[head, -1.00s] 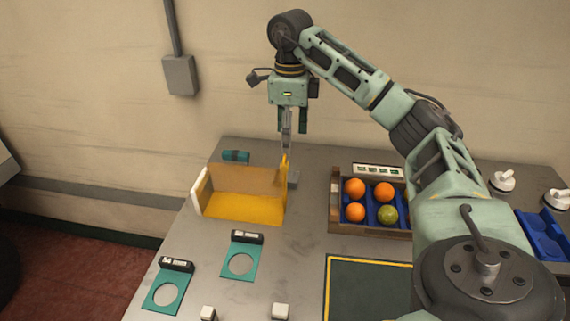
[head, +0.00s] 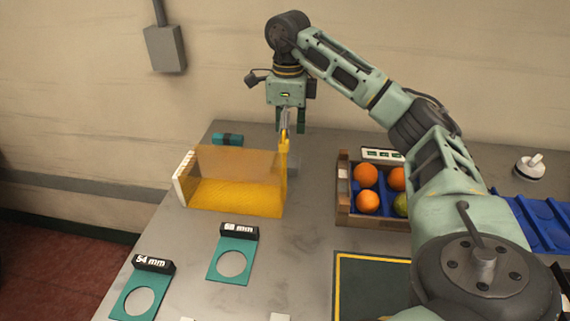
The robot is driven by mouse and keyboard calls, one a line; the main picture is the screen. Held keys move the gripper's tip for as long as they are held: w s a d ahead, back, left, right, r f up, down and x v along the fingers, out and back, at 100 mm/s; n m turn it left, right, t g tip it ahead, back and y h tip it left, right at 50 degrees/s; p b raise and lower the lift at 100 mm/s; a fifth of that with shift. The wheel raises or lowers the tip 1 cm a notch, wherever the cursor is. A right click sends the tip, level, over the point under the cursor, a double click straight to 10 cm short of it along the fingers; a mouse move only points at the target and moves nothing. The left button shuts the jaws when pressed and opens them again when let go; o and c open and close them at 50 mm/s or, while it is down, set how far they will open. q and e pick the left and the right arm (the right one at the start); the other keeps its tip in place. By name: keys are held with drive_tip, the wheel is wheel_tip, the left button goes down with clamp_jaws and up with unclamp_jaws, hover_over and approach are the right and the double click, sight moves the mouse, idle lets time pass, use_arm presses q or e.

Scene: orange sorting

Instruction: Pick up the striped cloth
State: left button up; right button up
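I cannot make out a striped cloth for certain. A small teal roll with a dark band (head: 228,139) lies at the back left of the table, behind the yellow tray; I cannot tell if it is cloth. My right gripper (head: 291,129) points down at the back of the table, right of that roll and near the tray's right end. Its two fingers look apart, with a thin grey post in front of them partly hiding them. I see nothing held. My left gripper is out of view.
The clear-walled yellow tray (head: 236,199) stands in front of the roll. A wooden crate (head: 374,220) with oranges and a greenish fruit is right of it. Teal ring gauges (head: 231,277) lie at front left. A blue tray (head: 541,232) and white knob (head: 530,167) are at right.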

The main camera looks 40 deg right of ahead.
sight(285, 161)
drive_tip(key=f, duration=0.7)
drive_tip(key=shift+a+p, duration=0.35)
drive_tip(key=shift+p, duration=0.05)
drive_tip(key=shift+c, duration=0.3)
drive_tip(key=c, duration=1.2)
drive_tip(key=shift+r, duration=0.15)
